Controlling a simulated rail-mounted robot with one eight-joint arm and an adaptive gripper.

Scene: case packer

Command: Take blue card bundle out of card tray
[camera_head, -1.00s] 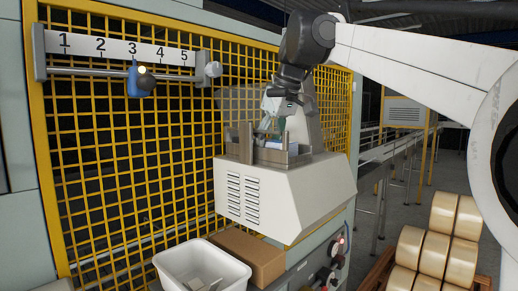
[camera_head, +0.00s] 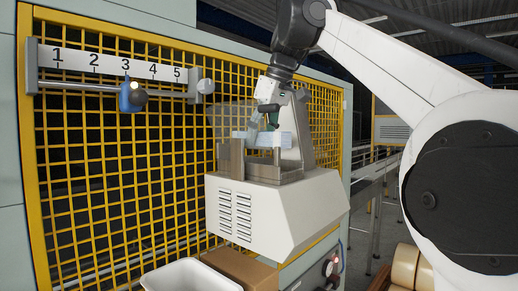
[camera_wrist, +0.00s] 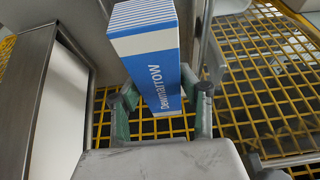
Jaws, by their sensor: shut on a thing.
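The blue card bundle (camera_wrist: 157,68) is a blue-and-white block with partly readable white lettering, seen close up in the wrist view. My gripper (camera_wrist: 163,100) is shut on it, with one green-padded finger on each side. In the head view the bundle (camera_head: 262,139) looks pale and hangs from my gripper (camera_head: 268,118), level with the upper part of the card tray. The grey metal card tray (camera_head: 264,175) sits on top of the white vented housing. I cannot tell whether the bundle's lower edge is fully clear of the tray walls.
A yellow mesh guard (camera_head: 100,190) stands behind and to the left. A numbered rail (camera_head: 110,62) with a blue slider (camera_head: 132,97) is fixed to it. A cardboard box (camera_head: 240,268) and a white bin (camera_head: 190,275) stand below the housing (camera_head: 270,215).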

